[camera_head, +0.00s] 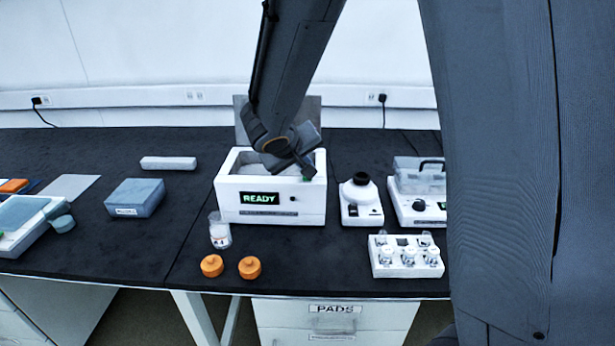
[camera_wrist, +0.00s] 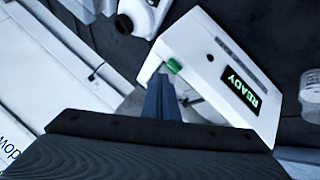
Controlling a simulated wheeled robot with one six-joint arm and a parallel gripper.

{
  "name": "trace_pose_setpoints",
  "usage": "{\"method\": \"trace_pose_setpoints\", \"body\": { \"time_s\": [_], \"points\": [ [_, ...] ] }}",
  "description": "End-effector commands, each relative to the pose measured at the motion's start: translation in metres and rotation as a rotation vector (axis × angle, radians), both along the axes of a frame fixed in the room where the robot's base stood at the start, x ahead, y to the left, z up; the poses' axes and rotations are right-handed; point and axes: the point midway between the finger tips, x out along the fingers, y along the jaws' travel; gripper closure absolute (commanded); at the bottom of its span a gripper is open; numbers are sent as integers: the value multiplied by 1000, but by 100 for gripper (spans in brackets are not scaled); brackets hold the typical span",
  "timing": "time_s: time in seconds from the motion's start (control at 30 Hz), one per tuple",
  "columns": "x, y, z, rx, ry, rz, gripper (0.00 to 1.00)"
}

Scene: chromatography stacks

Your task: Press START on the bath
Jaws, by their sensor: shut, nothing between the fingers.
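The bath (camera_head: 268,196) is a white box with an open basin and a lit green READY display (camera_head: 259,198) on its front. It also shows in the wrist view (camera_wrist: 205,55), tilted, with its READY display (camera_wrist: 243,88). The green button (camera_wrist: 174,66) sits near the bath's right end; a bit of it also shows in the head view (camera_head: 307,178). My gripper (camera_head: 308,172) is over the right part of the bath, its fingers pointing at the button. In the wrist view my gripper (camera_wrist: 160,80) is shut and empty, its tips close to the button; contact cannot be told.
A white device with a black top (camera_head: 360,198) stands right of the bath. A white rack of vials (camera_head: 400,270) is in front of it. A blue box (camera_head: 136,198) is left.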

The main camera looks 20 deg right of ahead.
Motion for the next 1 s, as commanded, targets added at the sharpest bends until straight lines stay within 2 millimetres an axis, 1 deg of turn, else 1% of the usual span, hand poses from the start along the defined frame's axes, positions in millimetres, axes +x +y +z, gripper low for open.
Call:
{"method": "trace_pose_setpoints", "body": {
  "time_s": [0.43, 1.0],
  "points": [
    [0, 0, -9, 1, -1, 0, 100],
    [0, 0, -9, 0, 0, 0, 100]
  ]
}}
